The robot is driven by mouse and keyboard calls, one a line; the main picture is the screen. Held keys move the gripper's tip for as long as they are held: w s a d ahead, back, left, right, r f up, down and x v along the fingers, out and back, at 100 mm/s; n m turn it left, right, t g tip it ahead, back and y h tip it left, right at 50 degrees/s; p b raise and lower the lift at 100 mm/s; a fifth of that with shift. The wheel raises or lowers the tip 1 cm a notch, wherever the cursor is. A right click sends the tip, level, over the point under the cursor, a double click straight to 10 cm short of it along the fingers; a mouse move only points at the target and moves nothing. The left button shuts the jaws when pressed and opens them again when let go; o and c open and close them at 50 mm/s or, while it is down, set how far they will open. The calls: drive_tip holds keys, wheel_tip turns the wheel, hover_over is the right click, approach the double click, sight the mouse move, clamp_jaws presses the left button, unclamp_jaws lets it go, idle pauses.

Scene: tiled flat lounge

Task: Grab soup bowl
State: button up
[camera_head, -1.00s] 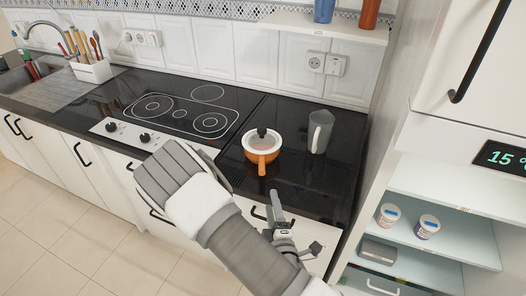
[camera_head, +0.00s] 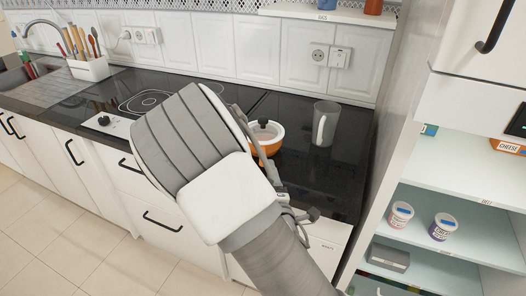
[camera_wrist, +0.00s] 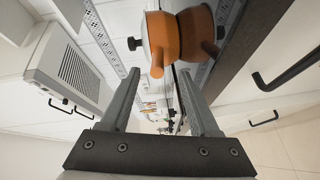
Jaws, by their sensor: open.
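The soup bowl (camera_head: 273,145) is orange with a pale rim and a dark knob on top. It stands on the black counter, partly hidden behind my arm and gripper in the head view. In the wrist view the bowl (camera_wrist: 163,36) is at the top, beyond the fingertips, with its orange handle pointing down towards the gap between the fingers. My gripper (camera_wrist: 158,74) is open and empty. In the head view my gripper (camera_head: 258,150) is in front of the bowl; I cannot tell whether they touch.
A grey mug (camera_head: 325,124) stands right of the bowl. The cooktop (camera_head: 143,103) is to the left, partly behind my arm. A fridge shelf (camera_head: 425,227) with two tubs is at the right. A wall shelf (camera_head: 330,15) hangs above the counter.

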sight(264, 153)
drive_tip(key=x, duration=0.9)
drive_tip(key=shift+r, duration=0.2)
clamp_jaws()
idle(1.1)
drive_tip(key=shift+r, duration=0.1)
